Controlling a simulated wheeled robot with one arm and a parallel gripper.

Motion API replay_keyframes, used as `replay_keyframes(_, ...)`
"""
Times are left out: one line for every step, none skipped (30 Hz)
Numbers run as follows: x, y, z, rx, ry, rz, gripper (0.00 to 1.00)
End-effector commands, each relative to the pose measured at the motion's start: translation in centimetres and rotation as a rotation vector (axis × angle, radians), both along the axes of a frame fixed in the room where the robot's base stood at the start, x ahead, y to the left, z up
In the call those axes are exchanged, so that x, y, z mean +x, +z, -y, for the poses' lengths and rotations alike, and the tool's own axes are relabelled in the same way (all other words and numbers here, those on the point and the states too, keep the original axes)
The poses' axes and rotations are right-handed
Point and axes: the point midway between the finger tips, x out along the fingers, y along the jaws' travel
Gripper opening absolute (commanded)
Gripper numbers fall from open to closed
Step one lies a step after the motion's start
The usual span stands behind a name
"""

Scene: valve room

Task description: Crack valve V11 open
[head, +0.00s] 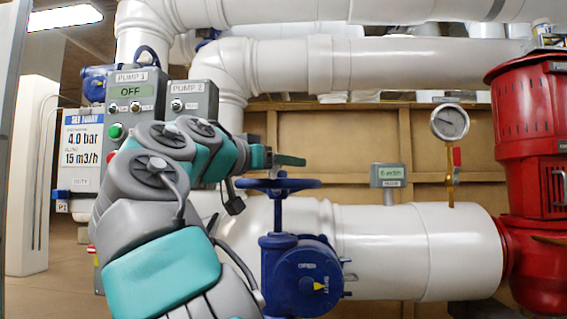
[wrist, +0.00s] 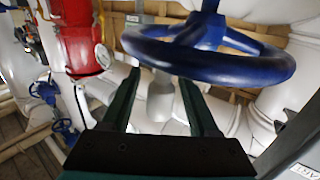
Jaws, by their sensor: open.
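A blue valve has a horizontal handwheel (head: 278,184) on a short stem. Below it is a round blue body (head: 300,275) with a dial marked with what look like OPEN and SHUT. The yellow pointer sits on the SHUT side. No V11 tag is readable. My gripper (head: 288,160) is just above the wheel in the head view, its dark green jaws pointing right. In the wrist view my gripper (wrist: 160,78) has its two jaws apart with nothing held. The blue wheel (wrist: 210,62) crosses just beyond the tips there; whether they touch cannot be told.
A white pipe (head: 390,250) runs behind the valve to a red pump (head: 535,130). A gauge (head: 449,122) and a small flow display (head: 389,176) stand on it. Pump 1 panel (head: 132,105) reads OFF; a set-point sign (head: 82,145) shows 4.0 bar, 15 m3/h.

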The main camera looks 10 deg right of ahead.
Motion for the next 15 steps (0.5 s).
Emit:
replay_keyframes(0.07, 0.0, 0.07, 0.0, 0.0, 0.0, 0.61)
replay_keyframes(0.09, 0.01, 0.1, 0.0, 0.001, 0.0, 0.61)
replay_keyframes(0.08, 0.02, 0.09, -0.001, 0.001, 0.001, 0.61)
replay_keyframes(0.07, 0.03, 0.07, -0.001, 0.001, 0.001, 0.61)
replay_keyframes(0.07, 0.04, 0.07, -0.001, 0.001, 0.001, 0.61)
replay_keyframes(0.06, 0.04, 0.06, -0.001, 0.001, 0.001, 0.61)
replay_keyframes(0.06, 0.05, 0.06, 0.0, 0.001, 0.001, 0.59)
replay_keyframes(0.06, 0.05, 0.06, 0.0, 0.001, 0.001, 0.56)
replay_keyframes(0.04, 0.05, 0.06, 0.0, 0.001, 0.001, 0.52)
replay_keyframes(0.05, 0.05, 0.05, 0.0, 0.001, 0.001, 0.48)
replay_keyframes(0.05, 0.05, 0.05, 0.0, 0.001, 0.001, 0.45)
replay_keyframes(0.05, 0.06, 0.05, 0.0, 0.001, 0.001, 0.4)
replay_keyframes(0.05, 0.06, 0.05, 0.0, 0.001, 0.001, 0.37)
replay_keyframes(0.04, 0.06, 0.05, 0.0, 0.001, 0.001, 0.34)
replay_keyframes(0.04, 0.06, 0.05, 0.0, 0.001, 0.001, 0.29)
